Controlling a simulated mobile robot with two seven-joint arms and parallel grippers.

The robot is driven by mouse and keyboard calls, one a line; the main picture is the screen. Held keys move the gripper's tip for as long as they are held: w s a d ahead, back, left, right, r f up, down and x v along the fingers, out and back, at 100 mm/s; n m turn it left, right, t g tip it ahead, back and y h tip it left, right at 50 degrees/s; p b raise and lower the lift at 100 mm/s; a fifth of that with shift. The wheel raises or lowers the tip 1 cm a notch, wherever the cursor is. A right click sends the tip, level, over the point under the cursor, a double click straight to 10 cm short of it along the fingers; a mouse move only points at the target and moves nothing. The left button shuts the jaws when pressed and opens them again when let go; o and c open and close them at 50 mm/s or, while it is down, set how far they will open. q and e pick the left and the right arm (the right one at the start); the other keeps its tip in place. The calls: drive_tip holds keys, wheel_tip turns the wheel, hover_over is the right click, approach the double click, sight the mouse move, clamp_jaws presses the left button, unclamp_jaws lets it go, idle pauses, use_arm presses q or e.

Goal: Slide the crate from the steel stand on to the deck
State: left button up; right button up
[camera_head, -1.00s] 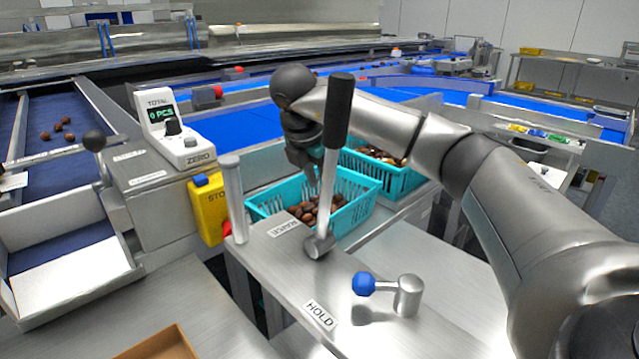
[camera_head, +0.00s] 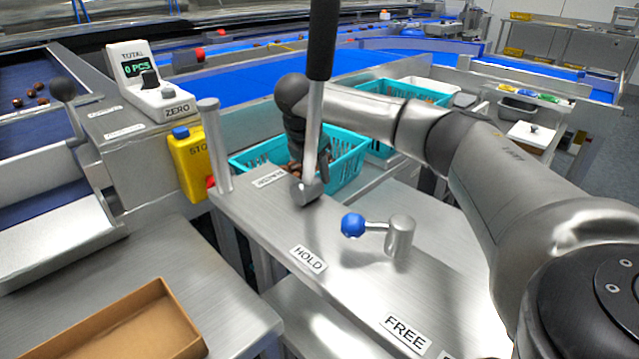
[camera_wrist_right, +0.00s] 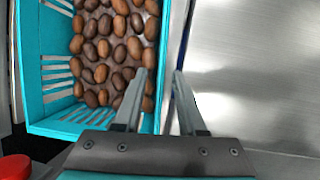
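A turquoise slotted crate (camera_head: 348,158) holding brown dates stands behind the lever in the head view. The wrist view shows its side wall (camera_wrist_right: 64,122) and the dates (camera_wrist_right: 112,45). My right gripper (camera_wrist_right: 159,73) points down at the crate's rim, with one finger over the dates and one outside. The near wall runs between the fingers, with gaps beside it, so the gripper looks open. In the head view my right gripper (camera_head: 312,160) is partly hidden by the lever. The steel surface (camera_head: 270,215) lies in front of the crate. My left gripper is out of view.
A tall black-handled lever (camera_head: 315,100) stands in front of the crate. A blue-knobbed handle (camera_head: 353,225) stands near the HOLD label (camera_head: 308,258). A yellow stop box (camera_head: 190,160) is left of the crate. Another turquoise crate (camera_head: 405,92) stands behind. A brown tray (camera_head: 130,325) is at lower left.

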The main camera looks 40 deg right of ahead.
sight(320, 183)
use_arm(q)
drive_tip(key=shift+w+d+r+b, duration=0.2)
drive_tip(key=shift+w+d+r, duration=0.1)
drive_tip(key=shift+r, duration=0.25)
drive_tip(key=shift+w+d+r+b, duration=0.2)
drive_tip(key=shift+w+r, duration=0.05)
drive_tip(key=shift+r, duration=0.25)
use_arm(e)
drive_tip(key=shift+x, duration=1.75)
clamp_jaws()
